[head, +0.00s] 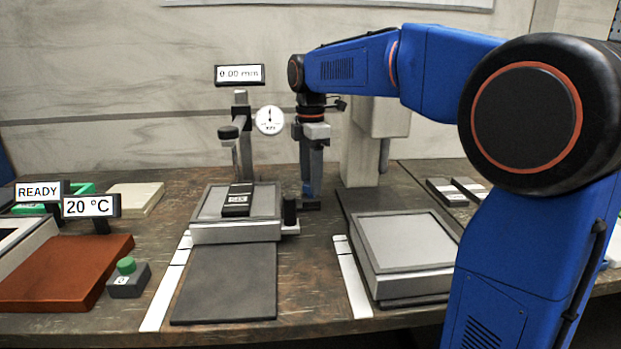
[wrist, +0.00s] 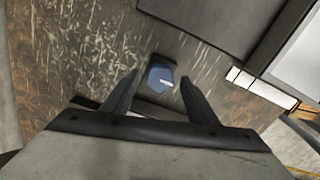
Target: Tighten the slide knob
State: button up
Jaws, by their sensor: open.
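A black upright knob (head: 290,211) stands at the right side of the left grey stage (head: 235,232). I take it for the slide knob, though no label shows. My gripper (head: 311,192) points down just right of and behind this knob, apart from it in the head view. In the wrist view my gripper's dark fingers (wrist: 160,82) are spread. A small dark piece with a pale blue face (wrist: 160,78) shows between their tips; I cannot tell whether it is the knob or whether the fingers touch it.
A dial gauge (head: 270,120) on a stand rises left of my gripper, below a "0.00 mm" display (head: 239,75). A grey column (head: 366,150) stands to the right. A second stage (head: 405,243) lies front right. A dark mat (head: 226,283) lies front left.

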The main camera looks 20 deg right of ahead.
jog(key=shift+f, duration=0.2)
jog(key=c, duration=1.1)
jog(key=shift+o, duration=0.2)
